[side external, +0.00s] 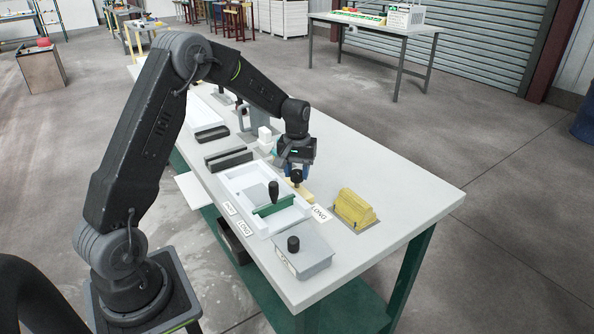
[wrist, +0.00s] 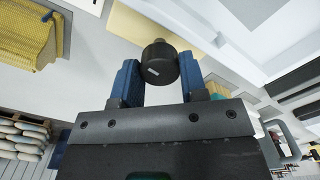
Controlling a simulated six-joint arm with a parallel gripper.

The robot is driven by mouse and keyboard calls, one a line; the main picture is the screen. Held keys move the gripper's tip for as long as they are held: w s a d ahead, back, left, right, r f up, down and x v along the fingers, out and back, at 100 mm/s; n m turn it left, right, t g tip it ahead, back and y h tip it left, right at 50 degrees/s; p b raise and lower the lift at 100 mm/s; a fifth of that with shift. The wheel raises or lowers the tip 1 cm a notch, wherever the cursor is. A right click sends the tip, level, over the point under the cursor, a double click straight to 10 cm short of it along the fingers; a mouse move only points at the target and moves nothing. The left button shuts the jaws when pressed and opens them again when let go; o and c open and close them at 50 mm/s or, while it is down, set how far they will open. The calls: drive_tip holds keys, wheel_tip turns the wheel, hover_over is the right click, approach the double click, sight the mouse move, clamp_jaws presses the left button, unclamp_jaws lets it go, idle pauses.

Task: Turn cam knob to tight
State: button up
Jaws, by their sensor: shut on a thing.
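My gripper (side external: 296,168) is over the table, pointing down, with its blue fingers on a black knob (side external: 296,177). In the wrist view my gripper (wrist: 157,66) has one finger on each side of the knob (wrist: 159,60), which bears a small white mark. A pale yellow piece (side external: 306,193) lies under the held knob. A second black knob (side external: 293,243) stands on a grey box (side external: 306,259) nearer the table's front, apart from my gripper. I cannot tell from the frames which knob is the cam knob, and no tight mark is legible.
A white tray (side external: 235,186) holds a green plate (side external: 272,207) with an upright black handle (side external: 274,190), close beside my gripper. A yellow ribbed block (side external: 355,208) sits to the right. Dark bars (side external: 228,158) lie behind the tray.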

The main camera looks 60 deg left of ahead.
drive_tip(key=m, duration=0.4)
drive_tip(key=shift+m, duration=0.3)
drive_tip(key=m, duration=0.3)
drive_tip(key=shift+m, duration=0.3)
drive_tip(key=m, duration=0.4)
drive_tip(key=shift+m, duration=2.1)
drive_tip(key=o, duration=0.9)
drive_tip(key=shift+r, duration=0.1)
